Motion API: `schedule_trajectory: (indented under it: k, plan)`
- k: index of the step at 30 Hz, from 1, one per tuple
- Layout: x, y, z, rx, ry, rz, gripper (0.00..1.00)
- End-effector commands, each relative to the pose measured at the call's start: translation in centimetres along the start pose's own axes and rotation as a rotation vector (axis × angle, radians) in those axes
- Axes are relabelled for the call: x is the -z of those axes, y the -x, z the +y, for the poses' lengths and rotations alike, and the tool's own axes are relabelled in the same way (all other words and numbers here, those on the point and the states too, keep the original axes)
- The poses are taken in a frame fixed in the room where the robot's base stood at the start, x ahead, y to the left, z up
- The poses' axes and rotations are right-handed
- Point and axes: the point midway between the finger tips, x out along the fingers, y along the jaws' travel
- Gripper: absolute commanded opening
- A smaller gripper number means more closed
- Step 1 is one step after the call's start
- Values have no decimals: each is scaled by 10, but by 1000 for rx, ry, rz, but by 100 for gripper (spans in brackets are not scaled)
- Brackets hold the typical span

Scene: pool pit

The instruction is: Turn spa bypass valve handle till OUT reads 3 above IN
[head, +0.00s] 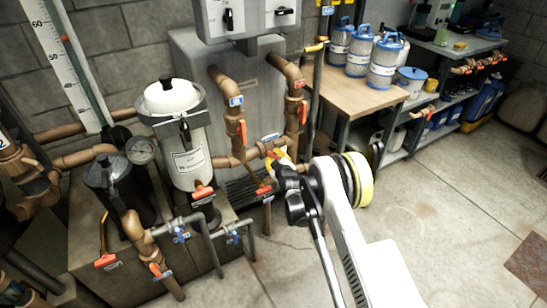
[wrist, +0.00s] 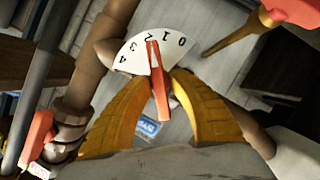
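In the wrist view a red valve handle (wrist: 158,92) stands in front of a white fan-shaped scale (wrist: 140,58) numbered 0 to 4. The handle's tip lies close to the 2. The yellow fingers of my gripper (wrist: 164,77) close in on the handle from both sides, their tips against it as far as I can see. In the head view my gripper (head: 277,156) is at the low copper pipe, and my arm partly hides the valve. A tall white thermometer scale (head: 70,65) stands at upper left, with a red mark beside it. No IN or OUT label is readable.
A white-topped filter canister (head: 175,135) and a round gauge (head: 140,150) stand left of my gripper. Copper pipes (head: 225,88) with other red handles (head: 243,130) rise close by. A wooden bench (head: 350,92) with blue-capped cartridges is behind.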

Motion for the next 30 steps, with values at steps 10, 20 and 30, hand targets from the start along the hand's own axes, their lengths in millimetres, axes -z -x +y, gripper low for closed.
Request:
schedule_trajectory:
  k: [10, 20, 30]
  plan:
    - [0, 0, -1, -22, 54, 0, 0]
    - [0, 0, 0, -27, 66, 0, 35]
    - [0, 5, 0, -28, 65, 0, 35]
